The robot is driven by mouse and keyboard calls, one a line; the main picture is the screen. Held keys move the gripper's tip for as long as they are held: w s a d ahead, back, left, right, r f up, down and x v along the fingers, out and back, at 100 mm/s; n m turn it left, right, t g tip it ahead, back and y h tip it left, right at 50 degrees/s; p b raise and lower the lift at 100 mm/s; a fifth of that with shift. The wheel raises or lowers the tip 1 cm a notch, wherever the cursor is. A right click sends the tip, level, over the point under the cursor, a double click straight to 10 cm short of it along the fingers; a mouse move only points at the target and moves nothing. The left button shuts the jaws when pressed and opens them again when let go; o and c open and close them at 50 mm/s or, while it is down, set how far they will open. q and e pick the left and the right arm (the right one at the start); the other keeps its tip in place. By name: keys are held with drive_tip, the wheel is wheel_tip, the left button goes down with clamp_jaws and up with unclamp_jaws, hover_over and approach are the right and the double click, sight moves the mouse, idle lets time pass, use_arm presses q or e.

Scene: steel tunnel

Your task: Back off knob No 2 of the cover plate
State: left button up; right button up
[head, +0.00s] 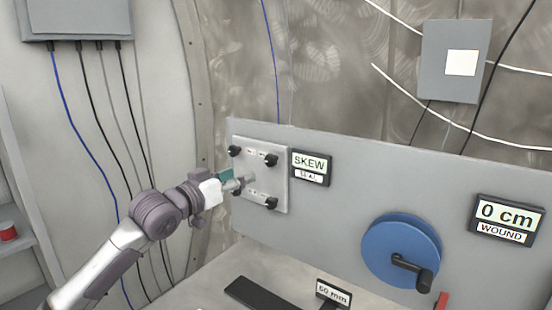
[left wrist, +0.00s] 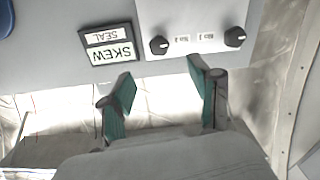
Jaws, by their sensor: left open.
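The cover plate (head: 281,185) is a pale square on the grey panel, with a black knob near each corner. In the head view the upper right knob (head: 271,160) and upper left knob (head: 235,150) show clearly. The lower right knob (head: 271,203) shows too; the lower left is partly hidden by my gripper. My left gripper (head: 240,179) is open in front of the plate. The inverted left wrist view shows its teal fingers (left wrist: 162,88) apart and empty, with two knobs, one left (left wrist: 159,45) and one right (left wrist: 235,37), beyond them.
A SKEW SEAL sign (head: 310,167) is beside the plate. A blue reel (head: 388,249) with a black crank stands to the right, near a 0 cm WOUND display (head: 507,219). A black bar and a 50 mm sign (head: 333,293) lie below. Cables hang at the left wall.

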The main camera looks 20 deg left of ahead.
sight(269, 161)
use_arm(q)
drive_tip(key=p+x, duration=0.3)
drive_tip(key=x, duration=0.7)
drive_tip(key=shift+w+d+r+p, duration=0.1)
drive_tip(key=shift+w+d+p, duration=0.1)
drive_tip(key=shift+w+p, duration=0.15)
drive_tip(key=shift+w+d, duration=0.15)
drive_tip(key=shift+w, duration=0.2)
drive_tip(key=shift+w+d, duration=0.15)
drive_tip(key=shift+w, duration=0.3)
use_arm(e)
drive_tip(key=r, duration=0.1)
drive_tip(key=s+r, duration=0.1)
drive_tip(key=a+r, duration=0.1)
drive_tip(key=r, duration=0.1)
drive_tip(key=shift+s+r, duration=0.1)
drive_tip(key=shift+s, duration=0.3)
drive_tip(key=shift+s+d, duration=0.1)
drive_tip(key=shift+d, duration=0.05)
use_arm(q)
drive_tip(key=shift+c, duration=0.6)
drive_tip(key=c, duration=1)
drive_tip(key=shift+c, duration=0.2)
use_arm(e)
drive_tip(key=shift+s+d, duration=0.1)
drive_tip(key=shift+s, duration=0.1)
